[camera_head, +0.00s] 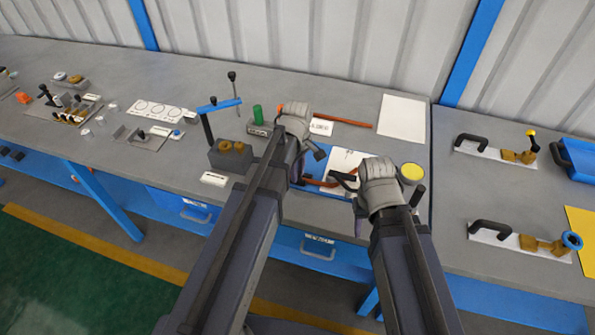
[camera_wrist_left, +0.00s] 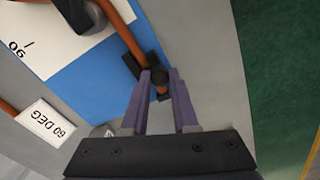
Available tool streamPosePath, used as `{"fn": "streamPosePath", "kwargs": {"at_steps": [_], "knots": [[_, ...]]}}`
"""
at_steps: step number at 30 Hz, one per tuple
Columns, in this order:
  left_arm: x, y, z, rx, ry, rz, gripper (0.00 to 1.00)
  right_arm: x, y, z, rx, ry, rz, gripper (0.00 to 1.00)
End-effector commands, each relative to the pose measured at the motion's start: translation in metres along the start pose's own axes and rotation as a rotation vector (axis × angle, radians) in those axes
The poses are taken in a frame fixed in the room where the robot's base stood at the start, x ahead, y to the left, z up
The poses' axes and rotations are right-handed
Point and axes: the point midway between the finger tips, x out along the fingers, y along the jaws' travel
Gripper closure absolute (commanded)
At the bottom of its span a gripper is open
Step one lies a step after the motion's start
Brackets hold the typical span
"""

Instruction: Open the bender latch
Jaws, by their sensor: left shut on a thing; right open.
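My left gripper (camera_head: 298,175) is at the bender on the blue mat. A copper-coloured tube (camera_wrist_left: 125,36) runs through this block towards a dark round part (camera_wrist_left: 85,18) of the bender. In the head view the tube (camera_head: 320,184) shows partly between my grippers, near a dark handle (camera_head: 345,176). My right gripper (camera_head: 358,218) is open near the table's front edge. My arms hide much of the bender.
A "60 DEG" card (camera_wrist_left: 52,123) lies by the blue mat (camera_wrist_left: 100,75). A vise-like block (camera_head: 232,155) with a blue-topped post stands left. An orange-red tube (camera_head: 345,121) and white sheet (camera_head: 401,118) lie behind. A yellow-topped can (camera_head: 411,173) stands close to my right gripper.

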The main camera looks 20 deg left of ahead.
Motion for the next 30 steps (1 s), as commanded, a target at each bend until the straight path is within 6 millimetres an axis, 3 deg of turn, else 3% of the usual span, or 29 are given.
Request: {"fn": "streamPosePath", "kwargs": {"at_steps": [11, 19, 26, 27, 30], "knots": [[0.000, -0.001, 0.000, 0.000, 0.000, 0.000, 1.00, 0.000, 0.000, 0.000, 0.000, 0.000, 0.000, 0.50], [0.000, -0.030, 0.013, 0.000, 0.000, -0.001, 1.00, 0.000, 0.000, 0.000, 0.000, 0.000, 0.000, 0.50], [0.000, -0.030, 0.013, 0.000, -0.002, -0.005, 1.00, 0.000, 0.000, 0.000, 0.000, 0.000, 0.000, 0.50], [0.000, -0.030, 0.013, 0.000, -0.003, -0.005, 0.72, 0.000, 0.000, 0.000, 0.000, 0.000, 0.000, 0.50], [0.000, -0.030, 0.013, 0.000, -0.003, -0.005, 0.60, 0.000, 0.000, 0.000, 0.000, 0.000, 0.000, 0.50]]}}
